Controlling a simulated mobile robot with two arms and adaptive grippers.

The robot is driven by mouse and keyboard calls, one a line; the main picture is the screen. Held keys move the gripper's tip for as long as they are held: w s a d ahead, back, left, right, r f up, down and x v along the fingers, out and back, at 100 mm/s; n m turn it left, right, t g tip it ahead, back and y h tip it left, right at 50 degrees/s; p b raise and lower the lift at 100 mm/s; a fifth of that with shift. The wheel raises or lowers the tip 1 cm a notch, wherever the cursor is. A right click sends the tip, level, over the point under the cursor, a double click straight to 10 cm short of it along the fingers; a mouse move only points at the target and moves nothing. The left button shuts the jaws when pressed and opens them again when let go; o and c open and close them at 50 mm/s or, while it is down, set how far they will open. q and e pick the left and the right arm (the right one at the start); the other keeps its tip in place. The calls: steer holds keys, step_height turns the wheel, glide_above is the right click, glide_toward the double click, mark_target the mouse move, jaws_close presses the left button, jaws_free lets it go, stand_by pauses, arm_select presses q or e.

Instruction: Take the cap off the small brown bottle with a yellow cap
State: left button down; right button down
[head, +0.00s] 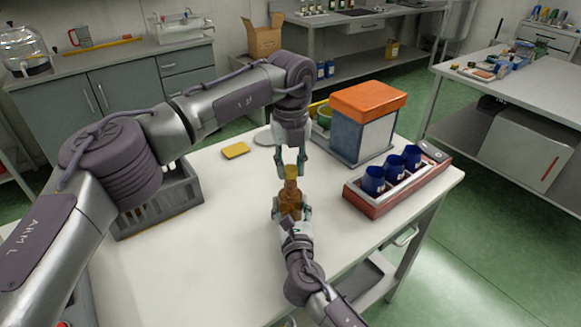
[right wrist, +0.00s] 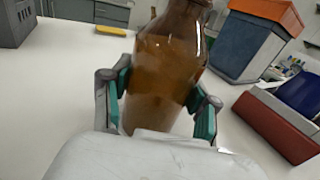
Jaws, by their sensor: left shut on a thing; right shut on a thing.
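The small brown bottle (head: 290,197) stands upright over the white table, and its body fills the middle of the right wrist view (right wrist: 165,65). My right gripper (head: 291,212) is shut around the lower body of the bottle, one finger on each side, also seen in the right wrist view (right wrist: 162,92). The yellow cap (head: 291,173) is at the top of the bottle's neck. My left gripper (head: 290,168) points down from above and is shut on the cap. The fingers partly hide the cap, so any gap to the neck cannot be told. The right wrist view cuts off the bottle's top.
A red tray (head: 366,201) with blue cups stands at the right, behind it a blue-grey box with an orange lid (head: 369,98). A grey crate (head: 160,209) is at the left. A yellow sponge-like block (head: 235,151) lies further back. The table's front middle is clear.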

mark_target(290, 168)
arm_select(q)
steer(key=shift+r, duration=2.05)
arm_select(e)
steer(key=shift+c, duration=1.1)
jaws_free()
steer(key=shift+s, duration=0.1)
